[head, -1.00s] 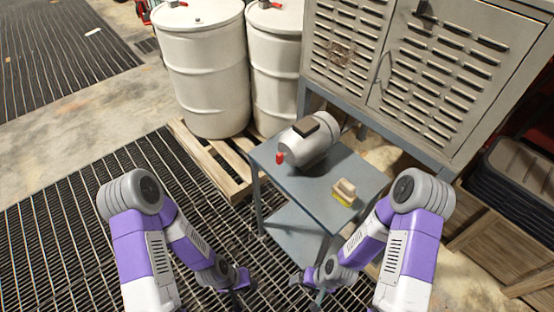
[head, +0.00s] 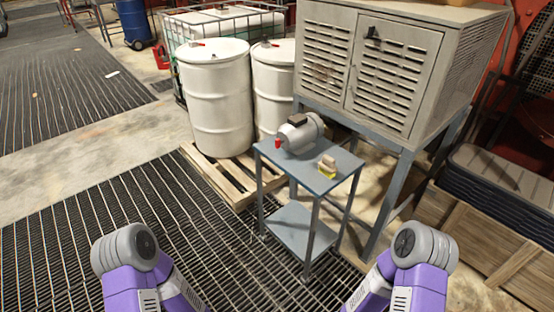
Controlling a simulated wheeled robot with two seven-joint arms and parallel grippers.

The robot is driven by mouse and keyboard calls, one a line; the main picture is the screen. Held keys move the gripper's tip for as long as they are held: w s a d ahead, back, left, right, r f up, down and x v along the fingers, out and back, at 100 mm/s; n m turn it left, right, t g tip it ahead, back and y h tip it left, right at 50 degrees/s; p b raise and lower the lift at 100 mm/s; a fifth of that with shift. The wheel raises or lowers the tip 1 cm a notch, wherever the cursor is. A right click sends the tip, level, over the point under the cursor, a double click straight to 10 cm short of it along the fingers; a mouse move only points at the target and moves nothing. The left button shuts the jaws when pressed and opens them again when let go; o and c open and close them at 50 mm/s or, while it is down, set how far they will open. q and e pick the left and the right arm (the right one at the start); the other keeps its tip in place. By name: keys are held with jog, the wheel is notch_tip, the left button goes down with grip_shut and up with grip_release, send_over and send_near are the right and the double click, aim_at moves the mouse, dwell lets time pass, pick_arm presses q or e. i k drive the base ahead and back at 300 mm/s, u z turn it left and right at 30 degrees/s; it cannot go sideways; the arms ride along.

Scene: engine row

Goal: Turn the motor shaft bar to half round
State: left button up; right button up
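A grey motor (head: 301,133) lies on its side on the top of a small blue-grey table (head: 323,178). A dark box sits on top of the motor. A red piece (head: 277,142) shows at the motor's near left end, on the shaft side; it is too small to tell how the bar is turned.
A yellow and beige block (head: 327,167) sits on the table right of the motor. White drums (head: 218,98) stand on a wooden pallet (head: 226,180) behind left. A louvred cabinet (head: 385,75) on legs stands close behind the table. Grating floor (head: 120,215) is open in front and left.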

aim_at(278, 142)
jog(key=u, duration=0.95)
jog(key=i, duration=1.35)
jog(key=z, duration=0.2)
